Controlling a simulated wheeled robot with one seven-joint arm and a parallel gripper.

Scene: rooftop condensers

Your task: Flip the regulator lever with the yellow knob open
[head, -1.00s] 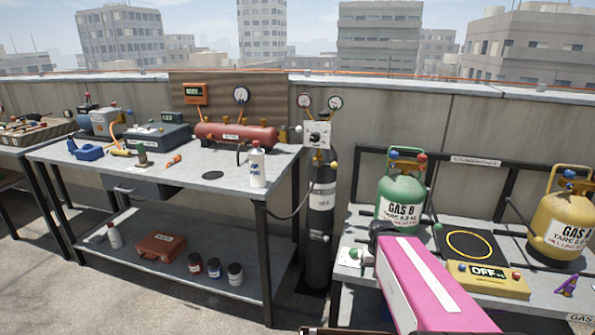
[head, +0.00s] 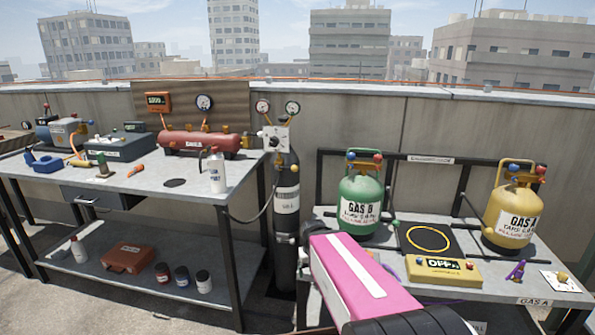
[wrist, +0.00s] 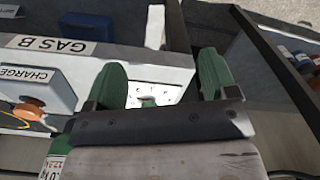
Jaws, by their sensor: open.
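A white regulator panel (head: 276,138) with a dark round dial sits atop the dark gas cylinder (head: 286,205), below two gauges. A small yellow knob (head: 290,169) shows beside the cylinder's neck; its lever is too small to make out. Another yellow knob (head: 562,277) stands on a white plate at the right bench's front corner. My gripper (wrist: 161,75) is open and empty in the wrist view. Its green fingers are spread above a white plate (wrist: 168,84), with a small green piece between them. In the head view my pink arm hides the fingers.
The right bench holds the green GAS B tank (head: 359,200), the yellow GAS A tank (head: 516,210), a black scale (head: 405,245) and a yellow OFF display box (head: 415,273). The left workbench (head: 205,205) carries a white bottle (head: 216,172) near its right edge.

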